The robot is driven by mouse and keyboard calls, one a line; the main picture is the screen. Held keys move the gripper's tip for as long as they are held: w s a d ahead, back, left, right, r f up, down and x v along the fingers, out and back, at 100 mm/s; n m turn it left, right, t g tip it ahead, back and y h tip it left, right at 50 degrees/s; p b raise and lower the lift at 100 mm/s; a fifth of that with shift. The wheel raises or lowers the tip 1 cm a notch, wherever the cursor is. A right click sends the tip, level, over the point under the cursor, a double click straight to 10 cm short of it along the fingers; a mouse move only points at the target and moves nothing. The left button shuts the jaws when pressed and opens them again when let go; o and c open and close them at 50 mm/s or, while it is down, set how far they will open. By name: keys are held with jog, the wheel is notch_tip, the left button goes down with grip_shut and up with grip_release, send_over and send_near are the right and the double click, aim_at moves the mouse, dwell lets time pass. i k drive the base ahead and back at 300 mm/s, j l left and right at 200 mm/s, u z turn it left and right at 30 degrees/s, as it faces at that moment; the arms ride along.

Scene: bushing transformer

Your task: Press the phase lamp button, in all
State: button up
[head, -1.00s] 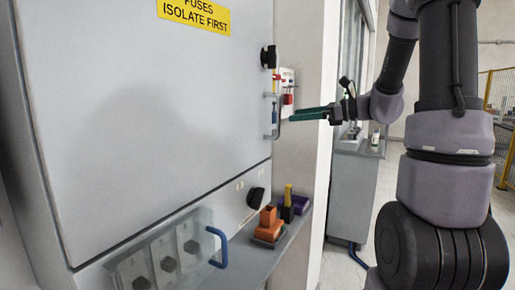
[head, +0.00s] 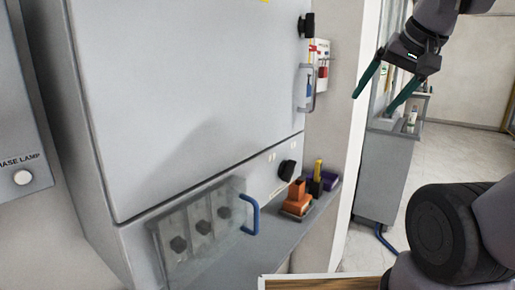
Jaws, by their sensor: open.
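The phase lamp button (head: 22,177) is a round white button on a grey panel (head: 14,120) at the far left of the head view. Part of a label reading "ASE LAMP" shows just above it; the label's start is cut off by the picture edge. My gripper (head: 372,104) is at the upper right, with its two green fingers spread apart and nothing between them. It is far from the button, with the large grey cabinet between them in the picture.
The grey cabinet (head: 190,90) has a clear cover with a blue handle (head: 252,216) low on its front. A shelf holds an orange block (head: 297,196) and a purple bin (head: 326,180). A grey side cabinet (head: 383,175) stands right. A wooden-topped edge (head: 320,284) shows at the bottom.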

aim_at(21, 176)
jog(key=k, duration=0.5)
jog(key=k+u, duration=0.15)
jog(key=u, duration=1.25)
jog(key=i+j+u, duration=0.1)
jog(key=i+u, duration=0.15)
jog(key=u, duration=0.15)
